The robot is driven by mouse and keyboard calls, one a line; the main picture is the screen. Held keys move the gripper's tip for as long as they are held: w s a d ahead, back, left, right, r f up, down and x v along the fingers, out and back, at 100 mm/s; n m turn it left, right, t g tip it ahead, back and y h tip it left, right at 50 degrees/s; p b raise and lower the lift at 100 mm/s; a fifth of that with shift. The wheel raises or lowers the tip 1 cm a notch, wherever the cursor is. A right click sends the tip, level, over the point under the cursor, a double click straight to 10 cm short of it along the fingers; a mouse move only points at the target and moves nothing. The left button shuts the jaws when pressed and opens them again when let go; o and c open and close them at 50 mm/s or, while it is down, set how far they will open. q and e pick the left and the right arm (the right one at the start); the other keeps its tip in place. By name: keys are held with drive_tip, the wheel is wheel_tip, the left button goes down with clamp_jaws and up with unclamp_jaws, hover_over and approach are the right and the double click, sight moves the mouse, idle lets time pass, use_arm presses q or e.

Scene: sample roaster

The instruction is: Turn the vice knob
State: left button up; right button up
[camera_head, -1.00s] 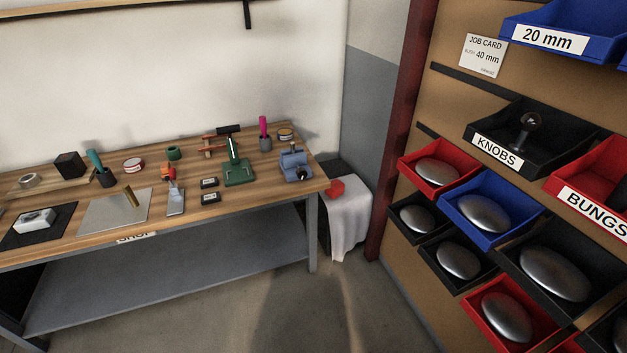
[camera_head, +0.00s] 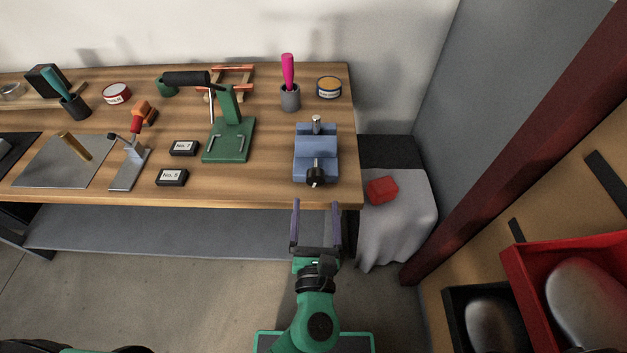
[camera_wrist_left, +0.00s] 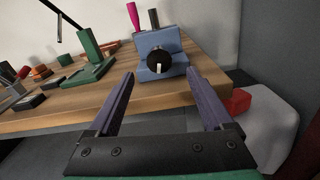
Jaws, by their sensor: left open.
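The blue vice (camera_head: 316,146) stands near the right front corner of the wooden bench. Its black knob (camera_head: 315,177) faces the bench's front edge. A metal rod stands upright at the vice's back. My left gripper (camera_head: 317,204) is open and empty, its two purple fingers pointing at the knob from just in front of the bench edge. In the left wrist view the knob (camera_wrist_left: 159,59), with a pale mark on its face, lies ahead between the open fingers (camera_wrist_left: 160,82), apart from them. My right gripper does not show.
A green press (camera_head: 229,142) stands left of the vice. A pink-handled tool in a grey cup (camera_head: 290,98) and a tin (camera_head: 329,88) are behind it. A red block (camera_head: 382,189) lies on a cloth-covered stand (camera_head: 405,225) at right. Red and black bins are at lower right.

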sight(316, 182)
use_arm(q)
drive_tip(key=w, duration=0.6)
drive_tip(key=shift+w+a, duration=0.1)
drive_tip(key=shift+w, duration=0.35)
clamp_jaws()
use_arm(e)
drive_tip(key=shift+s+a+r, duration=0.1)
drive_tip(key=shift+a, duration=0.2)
